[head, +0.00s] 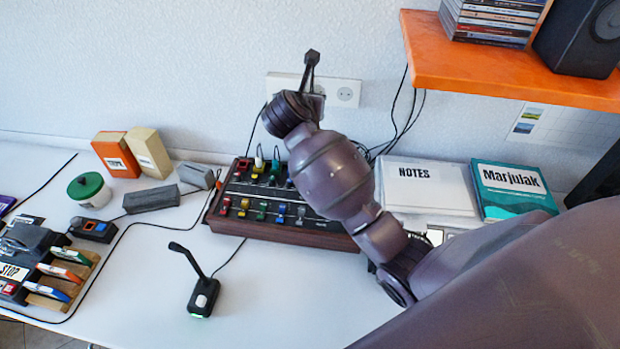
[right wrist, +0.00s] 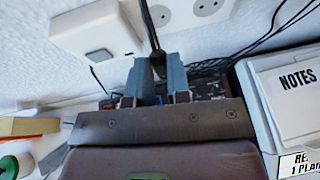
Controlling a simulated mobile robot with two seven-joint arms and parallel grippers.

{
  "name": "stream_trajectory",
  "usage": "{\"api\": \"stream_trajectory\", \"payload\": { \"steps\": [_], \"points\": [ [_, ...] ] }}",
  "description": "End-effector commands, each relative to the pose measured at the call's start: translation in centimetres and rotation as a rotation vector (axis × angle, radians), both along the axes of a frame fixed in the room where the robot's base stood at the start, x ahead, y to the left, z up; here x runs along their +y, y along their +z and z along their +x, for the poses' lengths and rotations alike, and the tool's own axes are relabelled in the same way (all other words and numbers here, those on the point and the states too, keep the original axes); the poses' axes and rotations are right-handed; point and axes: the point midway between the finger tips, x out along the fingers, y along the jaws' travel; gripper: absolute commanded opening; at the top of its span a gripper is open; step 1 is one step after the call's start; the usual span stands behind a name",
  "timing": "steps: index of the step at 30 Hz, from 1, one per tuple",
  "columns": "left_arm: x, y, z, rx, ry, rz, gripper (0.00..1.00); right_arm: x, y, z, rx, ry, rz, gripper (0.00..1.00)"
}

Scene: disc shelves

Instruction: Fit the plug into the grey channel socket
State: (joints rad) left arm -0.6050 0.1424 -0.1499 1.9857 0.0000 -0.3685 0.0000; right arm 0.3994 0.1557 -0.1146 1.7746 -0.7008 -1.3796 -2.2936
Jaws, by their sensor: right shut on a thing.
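My right gripper (right wrist: 157,78) is shut on a black plug (right wrist: 157,62) with a dark lead running up from it. The wrist view shows the plug between two blue-grey fingers, with the wall behind. The mixer (head: 258,229) is a dark box with a reddish-brown front edge and coloured channel controls. Plugs stand in its yellow and green channels. The grey channel's lower control (head: 301,212) shows beside my arm. Its socket is hidden behind my right forearm (head: 332,172), so I cannot tell how far the plug is from it. My left gripper is out of view.
A wall outlet (head: 347,93) is behind the arm. A NOTES box (head: 425,188) and a teal book (head: 511,190) lie right of the mixer. An orange shelf (head: 500,78) hangs above right. A small black microphone (head: 202,297) stands in front, with clear white desk around it.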

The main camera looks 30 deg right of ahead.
Motion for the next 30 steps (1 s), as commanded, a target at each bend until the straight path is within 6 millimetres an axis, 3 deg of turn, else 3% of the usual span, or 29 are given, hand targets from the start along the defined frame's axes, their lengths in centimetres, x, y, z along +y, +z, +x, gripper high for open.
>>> {"api": "stream_trajectory", "payload": {
  "steps": [3, 11, 30],
  "points": [
    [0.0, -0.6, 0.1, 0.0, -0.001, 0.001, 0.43, -0.2, -1.8, 0.8, 0.004, -0.086, 0.004, 0.0],
    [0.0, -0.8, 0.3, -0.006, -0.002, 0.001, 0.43, -0.2, -3.9, 1.3, 0.001, -0.156, -0.001, 0.0],
    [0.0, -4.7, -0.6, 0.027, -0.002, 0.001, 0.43, -0.2, -17.2, 1.2, 0.003, -0.155, -0.001, 0.0]
  ]
}}
